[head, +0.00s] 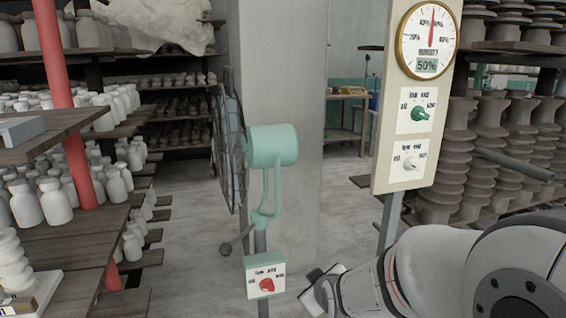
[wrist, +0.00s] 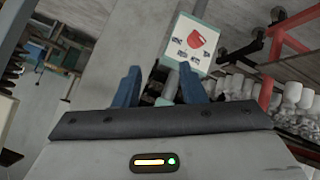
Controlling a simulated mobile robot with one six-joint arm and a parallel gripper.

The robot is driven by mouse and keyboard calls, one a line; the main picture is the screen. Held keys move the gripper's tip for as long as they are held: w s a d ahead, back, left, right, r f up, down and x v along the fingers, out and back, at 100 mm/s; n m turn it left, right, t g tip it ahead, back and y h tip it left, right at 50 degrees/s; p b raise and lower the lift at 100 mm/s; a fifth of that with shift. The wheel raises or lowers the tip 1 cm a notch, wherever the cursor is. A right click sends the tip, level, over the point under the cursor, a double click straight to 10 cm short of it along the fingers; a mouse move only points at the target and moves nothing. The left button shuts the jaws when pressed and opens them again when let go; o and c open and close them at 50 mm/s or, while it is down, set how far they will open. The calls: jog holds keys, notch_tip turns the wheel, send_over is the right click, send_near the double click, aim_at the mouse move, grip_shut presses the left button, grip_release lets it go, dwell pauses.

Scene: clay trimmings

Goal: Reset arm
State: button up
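My gripper (wrist: 160,80) shows in the wrist view with its two blue fingers spread apart and nothing held between them. In the head view my arm comes in from the lower right, and its fingers cannot be made out there. A small control box with a red knob (head: 266,285) is mounted on the pole of a green fan (head: 273,146), just left of my arm's end. The wrist view shows the red knob (wrist: 196,40) beyond the fingertips, apart from them. The knob's exact setting is too small to read.
A humidity panel (head: 398,158) with a dial, a 50% display and two knobs stands on a post above my arm. Shelves of white bottles (head: 55,200) fill the left; stacked ribbed grey pieces (head: 447,150) stand right. A concrete pillar (head: 300,60) rises behind the fan.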

jog(key=s+d+r+m+g+p, duration=0.3)
jog(key=s+r+p, duration=0.3)
jog(key=s+r, duration=0.3)
jog(key=s+d+r+m+g+h+p, duration=0.1)
jog(key=s+d+r+m+g+p, duration=0.3)
jog(key=s+r, duration=0.5)
jog(key=shift+s+m+h+p, duration=0.3)
jog(key=shift+s+m+p, duration=0.3)
jog(key=shift+s+p, duration=0.55)
jog(key=shift+d, duration=0.1)
